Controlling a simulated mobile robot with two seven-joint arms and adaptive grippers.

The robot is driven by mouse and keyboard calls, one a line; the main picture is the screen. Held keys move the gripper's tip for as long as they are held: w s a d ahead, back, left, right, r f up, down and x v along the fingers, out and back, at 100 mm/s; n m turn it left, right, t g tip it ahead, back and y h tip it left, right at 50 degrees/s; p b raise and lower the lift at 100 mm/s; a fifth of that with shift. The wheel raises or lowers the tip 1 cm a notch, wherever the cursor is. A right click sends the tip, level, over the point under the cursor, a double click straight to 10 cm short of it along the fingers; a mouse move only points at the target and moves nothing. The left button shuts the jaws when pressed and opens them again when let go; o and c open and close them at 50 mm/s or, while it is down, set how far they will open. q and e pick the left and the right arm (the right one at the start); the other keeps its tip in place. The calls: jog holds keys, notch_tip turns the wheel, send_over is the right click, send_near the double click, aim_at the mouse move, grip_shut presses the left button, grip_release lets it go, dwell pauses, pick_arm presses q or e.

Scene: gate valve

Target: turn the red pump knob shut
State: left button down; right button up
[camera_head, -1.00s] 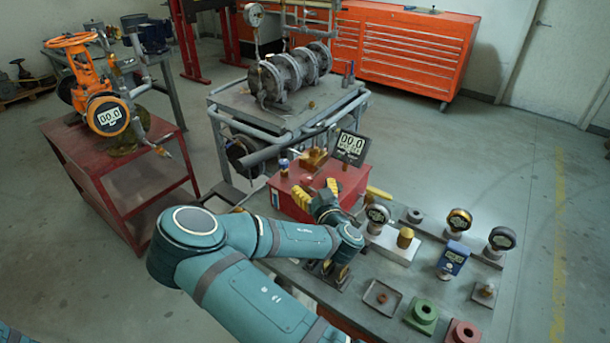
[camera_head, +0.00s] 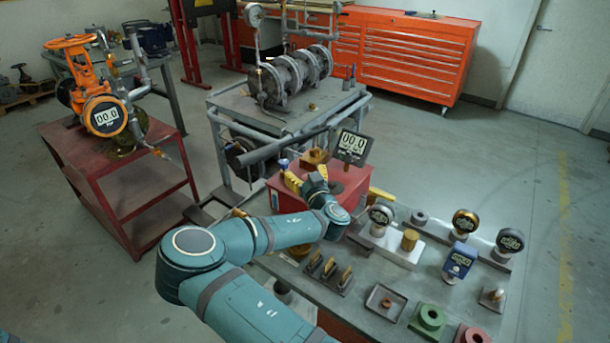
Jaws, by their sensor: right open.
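My right gripper and forearm hide part of the pump's top and front. My left gripper is out of view.
Gauges (camera_head: 465,222), a blue meter (camera_head: 460,260), a green block (camera_head: 428,319) and a small tray (camera_head: 386,301) crowd the bench (camera_head: 350,322) to the right. A cart with a flanged pipe (camera_head: 290,72) stands behind. An orange valve (camera_head: 103,115) sits on a red cart at left.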

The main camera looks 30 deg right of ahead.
grip_shut()
